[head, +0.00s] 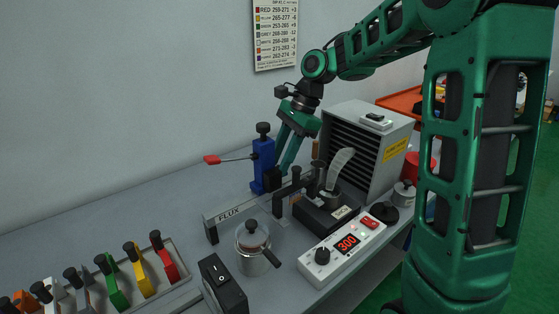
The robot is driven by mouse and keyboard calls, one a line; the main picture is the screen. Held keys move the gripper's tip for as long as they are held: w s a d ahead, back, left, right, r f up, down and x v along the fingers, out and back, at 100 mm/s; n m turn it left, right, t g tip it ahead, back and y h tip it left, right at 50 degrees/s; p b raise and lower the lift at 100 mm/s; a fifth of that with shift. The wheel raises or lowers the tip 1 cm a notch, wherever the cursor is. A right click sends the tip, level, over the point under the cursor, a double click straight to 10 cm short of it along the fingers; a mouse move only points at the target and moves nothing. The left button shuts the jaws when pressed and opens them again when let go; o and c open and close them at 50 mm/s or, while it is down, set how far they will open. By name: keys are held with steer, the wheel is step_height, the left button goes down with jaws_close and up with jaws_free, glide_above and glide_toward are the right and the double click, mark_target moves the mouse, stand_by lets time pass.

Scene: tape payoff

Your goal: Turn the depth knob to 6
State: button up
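No knob in view has a readable depth label or scale, so I cannot tell which is the depth knob. A blue upright device (262,163) stands at the back of the bench, with a black knob (263,128) on top and a red-tipped lever pointing left. A white control box (313,268) in front shows a red 300 and carries a black dial (322,256). My gripper (284,168) points down just right of the blue device, close to it. Its fingertips are partly hidden, and I cannot tell whether they touch anything or how far apart they are.
A grey slatted box (390,150) stands right of my gripper, behind a black pot unit (318,217). A rail marked FLUX (230,212), a metal pot (254,249) and a black switch box (222,287) stand in front. Coloured clips line a tray at left. The bench's left rear is clear.

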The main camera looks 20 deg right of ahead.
jaws_close()
steer(key=shift+w+n+g, duration=0.2)
steer(key=shift+n+g, duration=0.2)
steer(key=shift+n, duration=0.5)
steer(key=n+g, duration=0.1)
steer(key=n, duration=0.1)
steer(key=shift+w+n, duration=0.1)
steer(key=shift+n, duration=0.3)
jaws_free()
steer(key=shift+a, duration=0.1)
